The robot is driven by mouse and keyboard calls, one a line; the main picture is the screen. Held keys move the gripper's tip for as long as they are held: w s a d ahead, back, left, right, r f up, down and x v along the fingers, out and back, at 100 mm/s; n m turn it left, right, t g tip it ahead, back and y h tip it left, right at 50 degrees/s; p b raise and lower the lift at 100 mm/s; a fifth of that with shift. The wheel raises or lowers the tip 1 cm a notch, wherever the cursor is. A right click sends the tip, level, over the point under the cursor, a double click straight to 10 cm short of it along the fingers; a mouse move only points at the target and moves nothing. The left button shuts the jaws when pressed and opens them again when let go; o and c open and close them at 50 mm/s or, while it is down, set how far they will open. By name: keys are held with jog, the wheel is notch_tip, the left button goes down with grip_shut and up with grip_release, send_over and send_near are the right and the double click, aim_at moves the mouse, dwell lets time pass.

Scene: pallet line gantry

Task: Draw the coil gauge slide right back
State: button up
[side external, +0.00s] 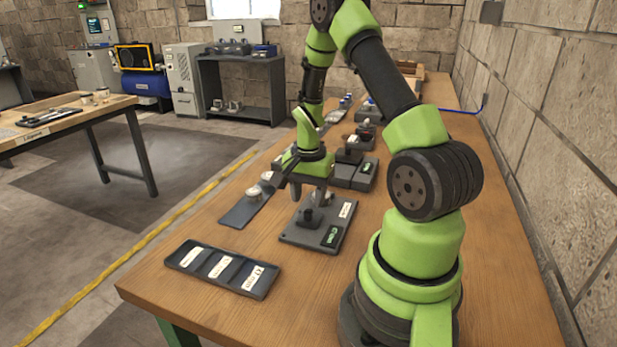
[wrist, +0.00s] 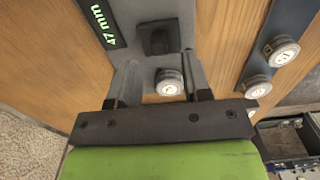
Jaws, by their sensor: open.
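The coil gauge (side external: 293,236) is a dark grey plate on the wooden table, with a green-lit display, a white label and a black block (side external: 308,219) standing on it. The display (wrist: 101,24) reads 47 mm in the wrist view. The black block (wrist: 158,38) shows just beyond my fingertips there. A small round white-topped piece (wrist: 168,82) shows between my fingers. Whether it is part of the slide, I cannot tell. My gripper (wrist: 160,68) is open, with a finger on each side of that piece. In the side view my gripper (side external: 296,188) hangs low over the gauge's far side, partly hiding it.
A black tray (side external: 207,279) with labelled compartments lies at the front left. A dark strip (side external: 238,214) bearing round white-topped pieces lies left of the gauge. More dark fixtures (side external: 366,173) stand behind it. The table between tray and gauge is clear.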

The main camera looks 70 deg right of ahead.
aim_at(308, 210)
notch_tip(308, 210, up, 6)
dwell(0.5)
jog(key=w+a+r+n+t, duration=0.1)
jog(key=a+r+n+t, duration=0.2)
jog(key=a+r+n, duration=0.6)
jog(key=s+a+r+n+t+y, duration=0.1)
jog(key=s+a+r+n+t, duration=0.1)
jog(key=s+a+r, duration=0.2)
jog(key=s+a+r+n+t+y, duration=0.1)
jog(key=s+a+r+n+t, duration=0.1)
jog(key=a, duration=0.7)
notch_tip(308, 210, up, 4)
jog(key=shift+s+f+n, duration=0.2)
jog(key=shift+s+n, duration=0.3)
jog(key=shift+s, duration=0.6)
